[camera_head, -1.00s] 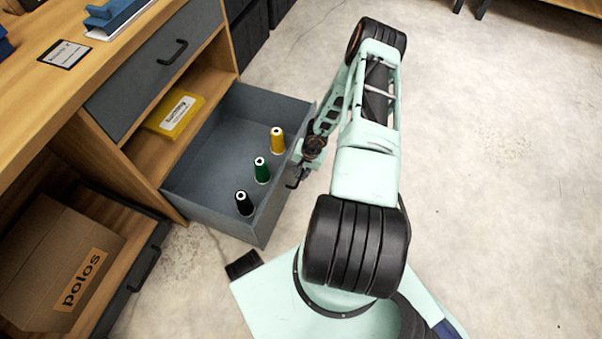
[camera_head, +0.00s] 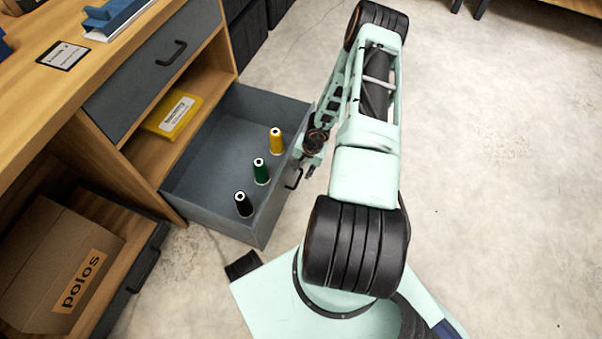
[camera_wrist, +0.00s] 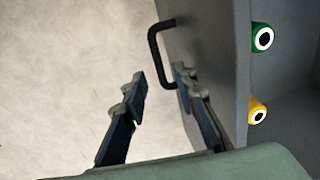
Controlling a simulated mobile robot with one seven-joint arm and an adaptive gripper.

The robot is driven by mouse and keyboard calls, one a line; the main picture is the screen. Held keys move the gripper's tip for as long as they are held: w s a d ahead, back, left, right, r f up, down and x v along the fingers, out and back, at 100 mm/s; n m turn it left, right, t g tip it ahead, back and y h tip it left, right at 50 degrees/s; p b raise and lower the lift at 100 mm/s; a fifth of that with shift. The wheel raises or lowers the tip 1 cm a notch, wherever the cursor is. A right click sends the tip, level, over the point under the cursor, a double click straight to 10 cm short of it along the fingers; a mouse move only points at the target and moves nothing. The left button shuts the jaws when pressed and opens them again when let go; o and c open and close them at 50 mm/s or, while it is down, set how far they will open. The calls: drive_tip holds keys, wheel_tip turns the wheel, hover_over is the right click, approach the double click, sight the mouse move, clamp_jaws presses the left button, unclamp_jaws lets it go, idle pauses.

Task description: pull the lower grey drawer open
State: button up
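The lower grey drawer (camera_head: 225,130) stands pulled out from the wooden cabinet. A black, a green and a yellow thread cone stand inside it along the front. Its dark handle (camera_head: 294,179) is on the outer front face and also shows in the wrist view (camera_wrist: 154,52).
The upper grey drawer (camera_head: 150,75) is shut. A yellow box (camera_head: 176,113) lies on the shelf between the drawers. A cardboard box (camera_head: 58,262) marked "polos" sits at lower left, near another dark handle. The floor to the right is clear.

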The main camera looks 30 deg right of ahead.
wheel_tip(320, 180, up, 9)
drive_tip(key=s+d, duration=0.1)
drive_tip(key=shift+f, duration=0.2)
drive_tip(key=shift+s, duration=0.1)
idle(0.4)
